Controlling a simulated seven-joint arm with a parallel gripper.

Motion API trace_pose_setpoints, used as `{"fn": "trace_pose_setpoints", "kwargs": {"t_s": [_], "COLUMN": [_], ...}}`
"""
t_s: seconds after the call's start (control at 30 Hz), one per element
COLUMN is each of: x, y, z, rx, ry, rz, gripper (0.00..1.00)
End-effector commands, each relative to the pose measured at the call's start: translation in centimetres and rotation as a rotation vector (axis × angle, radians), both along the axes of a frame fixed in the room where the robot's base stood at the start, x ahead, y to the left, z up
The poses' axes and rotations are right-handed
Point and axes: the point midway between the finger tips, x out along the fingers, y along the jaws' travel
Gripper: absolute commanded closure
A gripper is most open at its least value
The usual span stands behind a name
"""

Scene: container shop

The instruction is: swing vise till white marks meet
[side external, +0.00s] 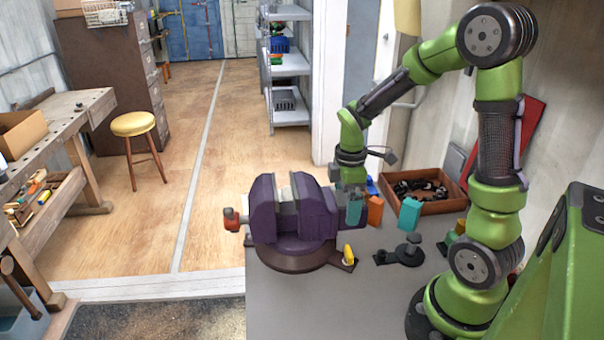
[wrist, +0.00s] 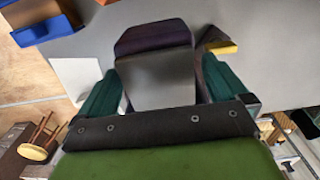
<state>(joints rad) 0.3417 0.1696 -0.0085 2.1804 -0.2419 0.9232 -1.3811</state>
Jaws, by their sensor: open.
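The purple vise (side external: 298,215) sits on its round dark base (side external: 300,258) on the grey bench. A yellow knob (side external: 348,253) stands at the base's right edge. My gripper (side external: 354,212) is low at the vise's right end, with teal fingers. In the wrist view my gripper (wrist: 160,75) is open, its fingers on either side of a purple vise part (wrist: 153,38) with a flat grey face. I cannot tell whether the fingers touch it. I cannot make out the white marks in either view.
An orange block (side external: 375,210), a teal block (side external: 410,213) and a dark clamp-like part (side external: 407,252) are right of the vise. A wooden tray (side external: 430,205) of dark parts lies behind them. The bench's front middle is clear. A red-tipped handle (side external: 231,220) sticks out left.

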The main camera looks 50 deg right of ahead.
Motion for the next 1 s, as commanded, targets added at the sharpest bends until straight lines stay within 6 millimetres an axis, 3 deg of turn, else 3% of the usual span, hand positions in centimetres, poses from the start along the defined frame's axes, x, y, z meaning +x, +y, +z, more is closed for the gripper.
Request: {"fn": "trace_pose_setpoints", "kwargs": {"t_s": [0.2, 0.53, 1.0], "x": [0.0, 0.0, 0.0], "y": [0.0, 0.0, 0.0], "z": [-2.1, -2.4, -2.4], "rx": [0.000, 0.000, 0.000], "ry": [0.001, 0.000, 0.000], "rz": [0.000, -0.001, 0.000], "gripper": [0.00, 0.00, 0.72]}}
